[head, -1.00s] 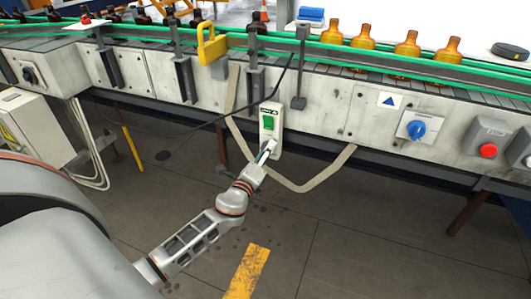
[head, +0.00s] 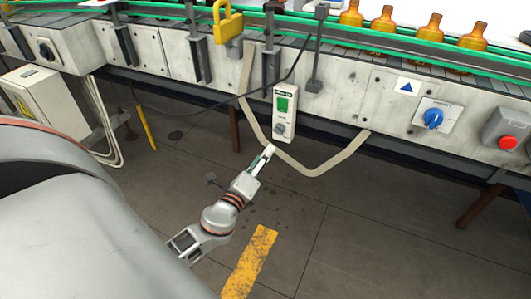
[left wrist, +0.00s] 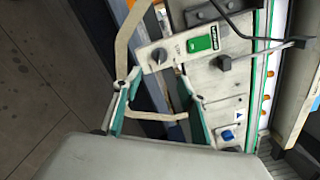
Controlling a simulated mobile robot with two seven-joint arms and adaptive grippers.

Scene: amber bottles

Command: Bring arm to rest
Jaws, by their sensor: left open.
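My left gripper (head: 266,153) is at the end of my left arm, below and a little left of the white switch box in the head view. It appears apart from the box. In the left wrist view its two green-edged fingers (left wrist: 158,104) stand spread with nothing between them. The white switch box (head: 284,113) hangs on the conveyor's side and has a green rocker and a round dark knob. It also shows in the left wrist view (left wrist: 180,47), beyond the fingers. My right gripper is not in view.
The conveyor (head: 355,92) runs across the back, with amber bottles (head: 382,20) on it. A looped beige strap (head: 335,164) hangs near my gripper. A blue rotary switch (head: 433,118) and red button (head: 508,143) are at right. The floor (head: 370,240) in front is clear.

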